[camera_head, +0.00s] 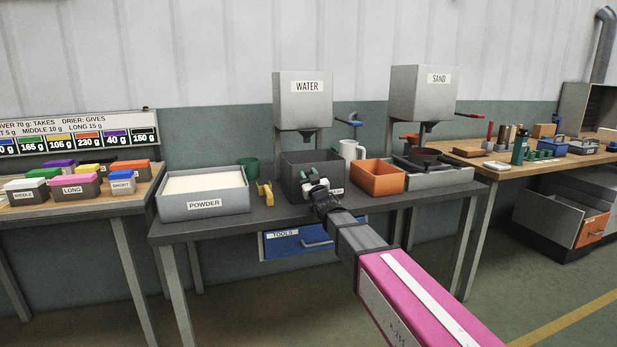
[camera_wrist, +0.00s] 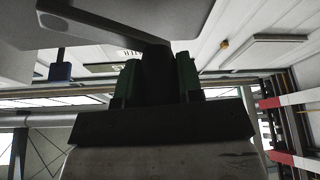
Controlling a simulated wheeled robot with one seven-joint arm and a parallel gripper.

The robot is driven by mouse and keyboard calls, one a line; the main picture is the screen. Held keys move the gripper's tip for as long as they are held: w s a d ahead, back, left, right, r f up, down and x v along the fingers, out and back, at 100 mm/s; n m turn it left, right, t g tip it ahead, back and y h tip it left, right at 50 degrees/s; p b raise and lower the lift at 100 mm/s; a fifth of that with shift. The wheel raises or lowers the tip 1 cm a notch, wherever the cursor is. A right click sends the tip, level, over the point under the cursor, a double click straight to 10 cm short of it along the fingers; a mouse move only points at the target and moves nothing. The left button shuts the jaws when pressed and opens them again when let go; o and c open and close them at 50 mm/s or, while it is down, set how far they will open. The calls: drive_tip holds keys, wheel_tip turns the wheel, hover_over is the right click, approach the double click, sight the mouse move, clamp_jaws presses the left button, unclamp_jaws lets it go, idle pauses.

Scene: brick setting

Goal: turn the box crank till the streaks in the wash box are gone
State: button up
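The dark grey wash box (camera_head: 297,168) stands on the middle table under the WATER hopper. Its inside looks dark and I cannot make out streaks. My gripper (camera_head: 316,187) is at the box's front face and hides most of the crank there. In the wrist view, the green fingers of my gripper (camera_wrist: 158,78) lie on both sides of the dark crank handle (camera_wrist: 157,62) and appear closed on it. The grey crank arm (camera_wrist: 105,28) runs from the handle to the upper left, beside the pale grey surface above.
The WATER hopper (camera_head: 303,101) hangs above the box. A POWDER tray (camera_head: 204,204) and a yellow object (camera_head: 265,193) are left of it. A white mug (camera_head: 349,150) and an orange bin (camera_head: 378,180) are close on the right. A blue tools drawer (camera_head: 298,242) is below.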

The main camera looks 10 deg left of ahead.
clamp_jaws()
drive_tip(key=shift+m, duration=0.3)
drive_tip(key=shift+w+d+f+m+g+h, duration=0.2)
drive_tip(key=shift+w+d+m+h, duration=1.25)
drive_tip(key=shift+m, duration=3.05)
drive_tip(key=shift+w+d+f+m+g+h, duration=0.15)
drive_tip(key=shift+w+d+m+h, duration=0.65)
drive_tip(key=shift+d+m+h, duration=2.5)
drive_tip(key=shift+w+d+f+m+g+h, duration=0.2)
drive_tip(key=shift+w+d+m, duration=0.75)
drive_tip(key=shift+m, duration=4.75)
drive_tip(key=shift+w+a+r, duration=0.15)
drive_tip(key=shift+w, duration=0.05)
